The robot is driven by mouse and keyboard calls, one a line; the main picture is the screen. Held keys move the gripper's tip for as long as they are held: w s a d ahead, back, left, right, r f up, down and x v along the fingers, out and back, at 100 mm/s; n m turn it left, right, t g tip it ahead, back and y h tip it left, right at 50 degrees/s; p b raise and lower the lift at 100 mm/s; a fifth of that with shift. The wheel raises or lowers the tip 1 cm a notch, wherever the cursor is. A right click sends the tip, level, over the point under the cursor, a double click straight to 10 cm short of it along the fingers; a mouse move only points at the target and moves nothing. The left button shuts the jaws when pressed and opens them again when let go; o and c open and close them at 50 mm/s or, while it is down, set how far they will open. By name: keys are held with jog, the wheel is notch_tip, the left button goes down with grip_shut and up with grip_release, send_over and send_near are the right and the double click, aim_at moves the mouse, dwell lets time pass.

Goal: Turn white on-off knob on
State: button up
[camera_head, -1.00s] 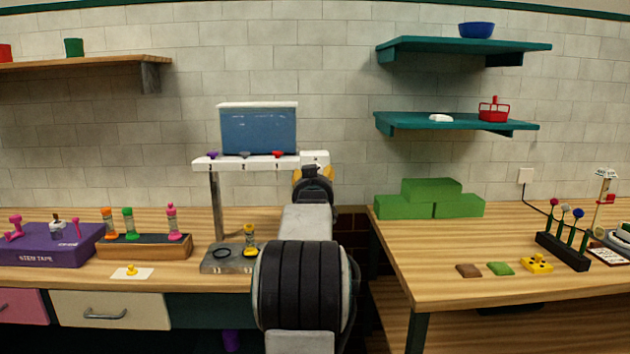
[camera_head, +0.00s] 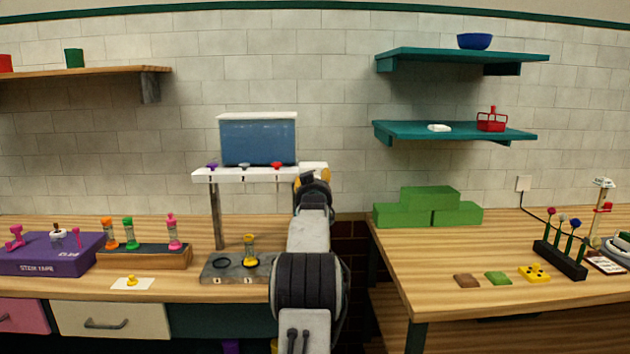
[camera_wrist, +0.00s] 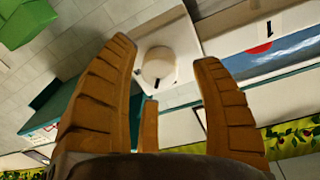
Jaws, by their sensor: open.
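The white knob (camera_wrist: 158,66) is round with a short dark mark on its edge. In the wrist view it sits on a white plate (camera_wrist: 172,35) at the end of the dispenser bar. My gripper (camera_wrist: 165,57) is open, with one orange finger on each side of the knob and visible gaps between. I cannot tell how far the fingertips are from the plate. In the head view my gripper (camera_head: 312,180) is in front of the right end of the white dispenser bar (camera_head: 203,176) and hides the knob.
A blue tank (camera_head: 258,142) stands on the bar, with coloured nozzles below. A grey base (camera_head: 222,268) holding a yellow vial (camera_head: 249,250) is below. Green blocks (camera_head: 430,207) lie on the right table (camera_head: 450,285). Teal shelves (camera_head: 460,132) are on the wall.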

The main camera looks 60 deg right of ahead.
jog(key=shift+w+d, duration=0.15)
jog(key=shift+d, duration=0.15)
jog(key=shift+c, duration=0.3)
jog(key=shift+r, duration=0.1)
grip_shut()
